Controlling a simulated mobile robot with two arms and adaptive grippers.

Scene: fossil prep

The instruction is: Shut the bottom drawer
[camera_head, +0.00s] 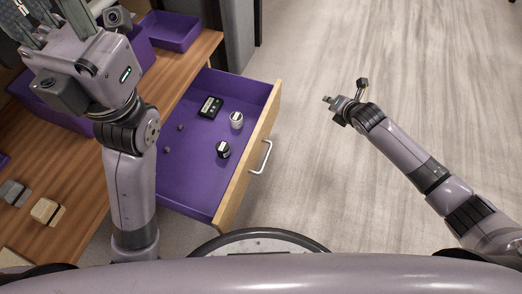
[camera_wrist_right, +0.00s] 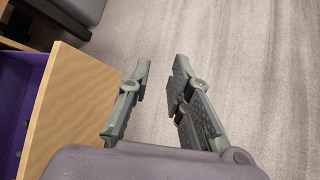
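A drawer with a purple inside and a pale wooden front (camera_head: 251,150) stands pulled out from under the wooden worktop. Its silver bar handle (camera_head: 262,158) faces right. The drawer front also shows at the left of the right wrist view (camera_wrist_right: 72,112). My right gripper (camera_head: 345,93) is open and empty over the floor, to the right of the drawer front and apart from it. Its two separated fingers show in the wrist view (camera_wrist_right: 162,66). My left gripper (camera_head: 45,12) is at the top left above the worktop; its fingertips are cut off by the frame.
In the drawer lie a black device (camera_head: 210,107), a white jar (camera_head: 236,120), a dark-topped jar (camera_head: 223,149) and small dark lumps. The worktop (camera_head: 75,215) holds purple trays (camera_head: 172,30) and small blocks (camera_head: 46,210). The floor right of the drawer is clear.

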